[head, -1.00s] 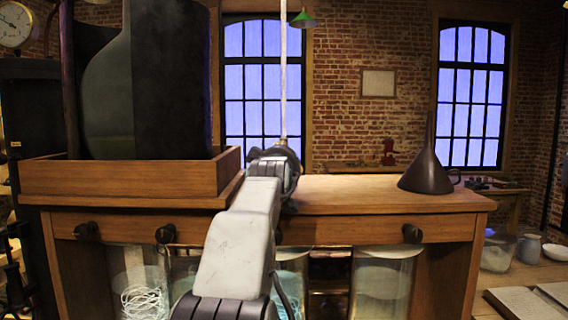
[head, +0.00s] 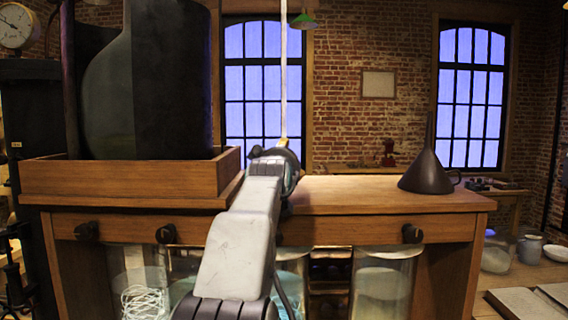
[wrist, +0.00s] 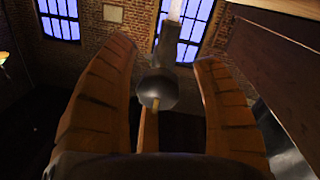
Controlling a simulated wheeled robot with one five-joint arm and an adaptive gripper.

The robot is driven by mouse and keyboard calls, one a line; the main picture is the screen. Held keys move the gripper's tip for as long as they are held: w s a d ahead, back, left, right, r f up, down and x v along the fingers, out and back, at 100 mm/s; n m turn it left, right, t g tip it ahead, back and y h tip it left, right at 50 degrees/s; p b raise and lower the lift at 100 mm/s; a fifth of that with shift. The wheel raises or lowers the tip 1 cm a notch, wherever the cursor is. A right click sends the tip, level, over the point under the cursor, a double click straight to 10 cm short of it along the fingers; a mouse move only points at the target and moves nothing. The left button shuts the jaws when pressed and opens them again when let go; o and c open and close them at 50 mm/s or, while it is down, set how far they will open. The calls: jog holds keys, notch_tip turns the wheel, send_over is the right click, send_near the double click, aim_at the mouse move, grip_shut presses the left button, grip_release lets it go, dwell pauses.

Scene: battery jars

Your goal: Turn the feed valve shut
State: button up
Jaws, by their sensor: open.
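In the wrist view a dark round knob with a brass-coloured pin (wrist: 157,90) sits on a dark fitting below a pale upright pipe (wrist: 176,10); it looks like the feed valve. My gripper (wrist: 164,55) is open, with one finger left and one right of the knob. Gaps show on both sides, so neither finger appears to touch it. In the head view the pale pipe (head: 284,80) comes down behind the end of my arm, which hides the valve and the fingers.
A large dark vessel (head: 165,80) stands in a wooden tray (head: 120,180) on the left. A dark funnel (head: 428,172) stands at the bench's right end. Glass jars (head: 382,285) are below the bench (head: 375,203). The bench top between pipe and funnel is clear.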

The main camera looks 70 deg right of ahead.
jog(key=shift+a, duration=0.1)
jog(key=v, duration=1.1)
jog(key=shift+a, duration=0.4)
dwell(0.6)
